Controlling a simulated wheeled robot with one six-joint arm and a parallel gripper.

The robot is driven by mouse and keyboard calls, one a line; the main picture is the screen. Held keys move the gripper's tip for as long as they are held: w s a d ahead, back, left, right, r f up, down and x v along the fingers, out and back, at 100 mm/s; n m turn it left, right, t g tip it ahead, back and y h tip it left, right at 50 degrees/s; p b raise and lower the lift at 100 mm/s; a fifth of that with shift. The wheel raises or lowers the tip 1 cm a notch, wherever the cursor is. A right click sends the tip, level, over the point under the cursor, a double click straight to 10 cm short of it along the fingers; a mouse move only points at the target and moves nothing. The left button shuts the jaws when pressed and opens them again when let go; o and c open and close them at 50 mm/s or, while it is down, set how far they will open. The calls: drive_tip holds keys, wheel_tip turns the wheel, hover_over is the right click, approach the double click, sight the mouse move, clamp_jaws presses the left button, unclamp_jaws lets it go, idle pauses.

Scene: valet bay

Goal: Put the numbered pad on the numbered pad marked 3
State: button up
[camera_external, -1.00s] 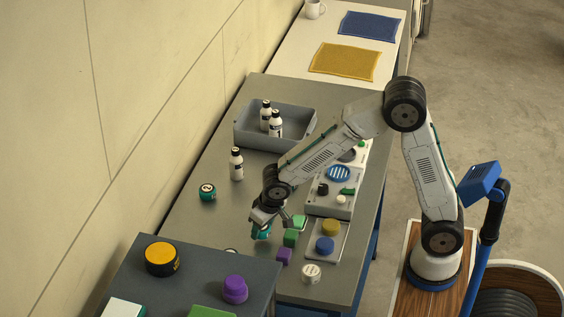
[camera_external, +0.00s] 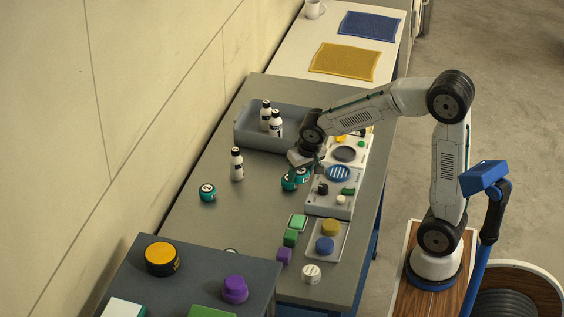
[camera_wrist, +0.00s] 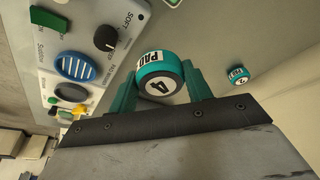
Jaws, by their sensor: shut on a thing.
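In the wrist view my gripper (camera_wrist: 160,76) is shut on a round teal-and-black numbered pad (camera_wrist: 154,84); its white label reads PAD and what looks like 4. In the external view my gripper (camera_external: 299,172) is low over the grey bench, left of the control panel. Teal shapes show at its tips, one with a pale label (camera_external: 289,182); I cannot tell which is the held pad. A pad marked 2 (camera_external: 207,192) stands to the left, and in the wrist view it is at the right (camera_wrist: 238,76). No number 3 is readable.
The control panel (camera_external: 318,207) with knob and buttons is close on the right. A grey bin (camera_external: 245,138) with bottles stands behind, and a lone bottle (camera_external: 237,165) to the left. The bench between is clear.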

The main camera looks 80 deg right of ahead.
drive_tip(key=shift+m, duration=0.7)
drive_tip(key=s+d, duration=0.1)
drive_tip(key=s, duration=0.1)
drive_tip(key=s+d, duration=0.2)
drive_tip(key=s+d+f, duration=0.1)
drive_tip(key=s, duration=0.1)
drive_tip(key=shift+d, duration=0.2)
drive_tip(key=s, duration=0.2)
drive_tip(key=s+f, duration=0.1)
drive_tip(key=shift+s+d+f+g, duration=0.1)
drive_tip(key=shift+d+g, duration=0.15)
drive_tip(key=shift+g, duration=0.05)
drive_tip(key=shift+a+f, duration=0.1)
drive_tip(key=shift+f, duration=0.2)
drive_tip(key=w+d, duration=0.1)
drive_tip(key=w, duration=0.4)
drive_tip(key=w+d+f, duration=0.1)
drive_tip(key=w+d, duration=0.1)
drive_tip(key=w, duration=0.2)
drive_tip(key=w+d, duration=0.2)
drive_tip(key=w, duration=0.3)
drive_tip(key=shift+w+f, duration=0.25)
drive_tip(key=shift+w, duration=0.1)
drive_tip(key=shift+a+x, duration=0.15)
drive_tip(key=shift+x, duration=0.7)
drive_tip(key=shift+a+x, duration=0.15)
drive_tip(key=shift+x, duration=0.7)
drive_tip(key=shift+s+f, duration=0.2)
